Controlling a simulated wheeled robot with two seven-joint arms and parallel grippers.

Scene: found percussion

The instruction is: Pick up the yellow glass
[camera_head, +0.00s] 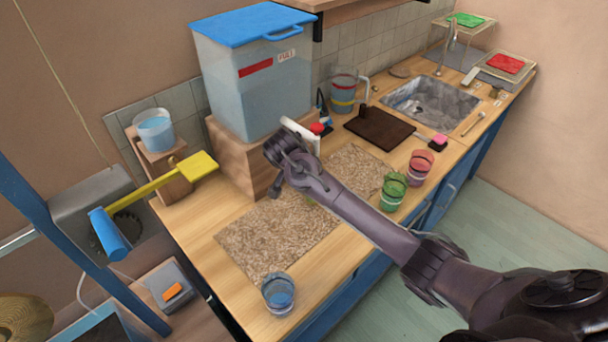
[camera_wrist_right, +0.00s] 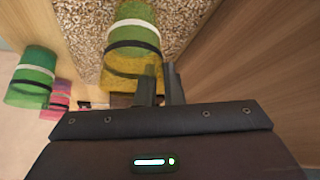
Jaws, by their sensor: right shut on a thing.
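The yellow glass (camera_wrist_right: 128,68) shows in the right wrist view, with a greenish part and white and black bands. My right gripper (camera_wrist_right: 160,75) is at its side, with its narrow fingers shut on the edge of the glass. In the head view my right arm reaches in from the right and its gripper (camera_head: 276,185) is in front of the wooden block. My left gripper is in neither view.
A green glass (camera_head: 393,190), a red glass (camera_head: 419,166) and a blue glass (camera_head: 278,293) stand along the counter's front. A speckled mat (camera_head: 270,238) lies mid-counter. A large blue-lidded tank (camera_head: 250,95) stands on a wooden block (camera_head: 230,160). A yellow lever (camera_head: 170,178) is at left.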

